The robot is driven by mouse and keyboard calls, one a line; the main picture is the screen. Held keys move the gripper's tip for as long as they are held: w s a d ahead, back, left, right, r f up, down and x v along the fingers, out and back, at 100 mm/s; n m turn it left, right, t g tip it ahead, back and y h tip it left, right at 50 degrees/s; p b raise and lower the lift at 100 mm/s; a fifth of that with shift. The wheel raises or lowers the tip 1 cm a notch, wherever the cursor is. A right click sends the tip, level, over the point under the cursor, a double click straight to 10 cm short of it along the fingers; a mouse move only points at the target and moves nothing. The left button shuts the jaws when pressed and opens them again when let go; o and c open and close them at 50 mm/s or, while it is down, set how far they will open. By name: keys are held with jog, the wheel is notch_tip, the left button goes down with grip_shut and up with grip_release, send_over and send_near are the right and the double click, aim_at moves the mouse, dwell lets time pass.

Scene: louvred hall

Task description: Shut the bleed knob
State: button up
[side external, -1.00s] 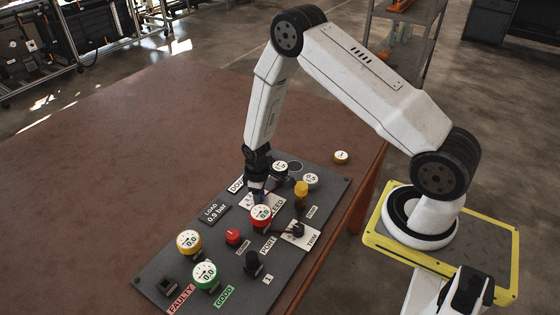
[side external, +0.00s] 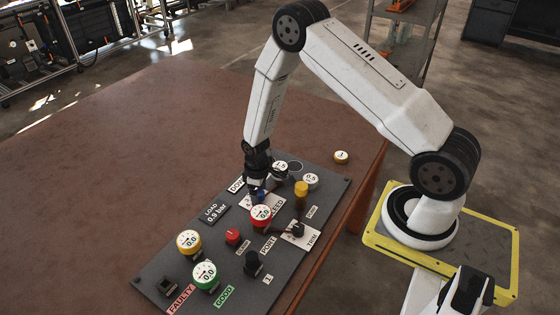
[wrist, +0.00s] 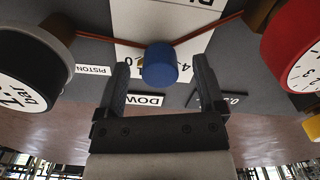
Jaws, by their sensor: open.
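A blue knob (wrist: 160,64) stands on a white plate (wrist: 160,23) in the wrist view. In the side view a small blue patch shows below my gripper (side external: 259,192), partly hidden by it. A label ending "LEED" (side external: 278,207) lies beside it, partly covered by a red-rimmed gauge (side external: 261,214). In the wrist view my gripper (wrist: 161,75) is open, with one finger on each side of the blue knob and gaps between. I cannot tell the knob's turned position.
Yellow (side external: 189,241) and green (side external: 205,275) gauges, a red button (side external: 233,236), a black knob (side external: 253,262) and a yellow-topped part (side external: 301,189) stand on the panel (side external: 160,262). A black-rimmed gauge (wrist: 28,78) is close by in the wrist view. The brown table (side external: 130,150) is mostly clear.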

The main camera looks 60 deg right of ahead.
jog(key=shift+r, duration=2.9)
notch_tip(320, 180, up, 8)
